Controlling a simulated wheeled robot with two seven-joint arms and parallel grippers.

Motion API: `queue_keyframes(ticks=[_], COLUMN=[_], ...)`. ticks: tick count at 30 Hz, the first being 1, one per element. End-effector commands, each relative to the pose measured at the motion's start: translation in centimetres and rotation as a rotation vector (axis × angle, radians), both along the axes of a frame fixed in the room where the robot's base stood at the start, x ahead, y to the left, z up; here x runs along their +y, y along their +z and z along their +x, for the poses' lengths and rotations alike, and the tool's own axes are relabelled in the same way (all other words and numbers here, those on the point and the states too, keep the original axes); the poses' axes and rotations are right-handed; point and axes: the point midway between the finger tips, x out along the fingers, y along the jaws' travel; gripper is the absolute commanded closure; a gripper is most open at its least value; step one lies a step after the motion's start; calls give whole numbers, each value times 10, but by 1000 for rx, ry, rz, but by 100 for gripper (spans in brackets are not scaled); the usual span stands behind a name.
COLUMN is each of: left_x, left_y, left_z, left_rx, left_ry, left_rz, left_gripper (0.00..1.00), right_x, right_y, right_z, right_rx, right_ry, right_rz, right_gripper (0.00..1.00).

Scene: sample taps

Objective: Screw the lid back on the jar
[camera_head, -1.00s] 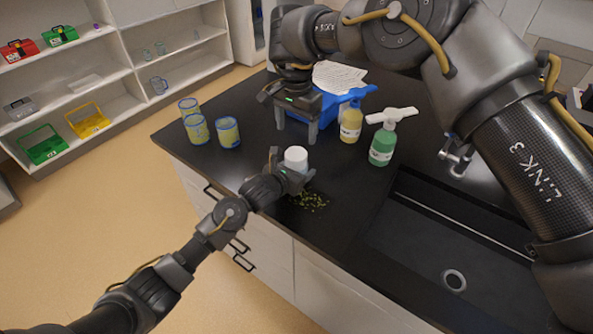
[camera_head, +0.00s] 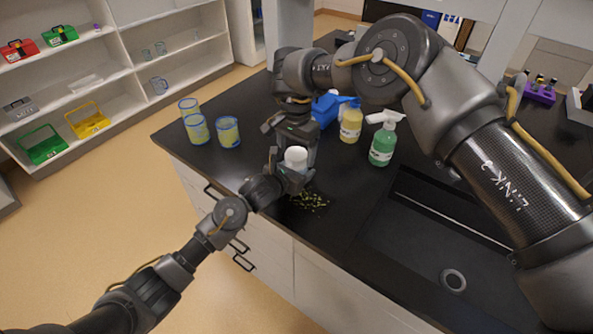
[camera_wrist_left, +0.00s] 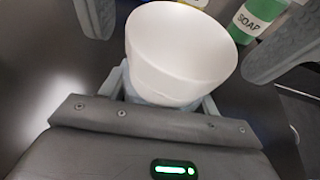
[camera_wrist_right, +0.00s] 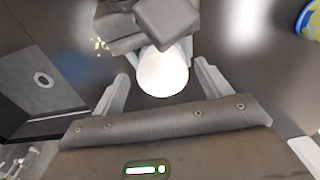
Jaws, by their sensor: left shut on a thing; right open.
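The white lid (camera_head: 296,156) sits on top of the jar, which is mostly hidden in the head view. In the left wrist view the lid (camera_wrist_left: 180,45) is a wide white round shape, with a pale part of the jar (camera_wrist_left: 160,98) below it. I cannot tell how tightly it sits. My left gripper (camera_head: 290,176) is shut on the jar, just above the counter. My right gripper (camera_head: 297,147) is open, directly behind and over the lid. Its fingers stand on both sides of the lid (camera_wrist_right: 163,72) in the right wrist view, apparently apart from it.
Several blue-rimmed cups (camera_head: 228,131) stand at left. A yellow bottle (camera_head: 350,124) and green soap bottle (camera_head: 382,146) stand close behind at right. A sink (camera_head: 430,245) lies front right.

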Motion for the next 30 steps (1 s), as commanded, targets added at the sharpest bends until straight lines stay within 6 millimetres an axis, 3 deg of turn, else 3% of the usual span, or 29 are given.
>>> queue_keyframes(ticks=[8,19,23,26,30], left_x=[0,1,1,2,2], left_y=[1,1,0,0,0], left_z=[0,1,1,1,1], left_rx=[-1,-1,0,0,0], left_ry=[0,2,4,4,6], left_rz=[-1,-1,-1,0,-1], left_gripper=[100,100,100,100,100], right_x=[0,0,0,0,1], right_y=[-1,-1,-1,-1,-2], right_z=[0,0,0,0,1], right_rx=[0,1,1,1,1], right_ry=[0,-1,-20,-146,-524], right_rz=[0,-1,-1,0,2], right_gripper=[23,70,73,73,73])
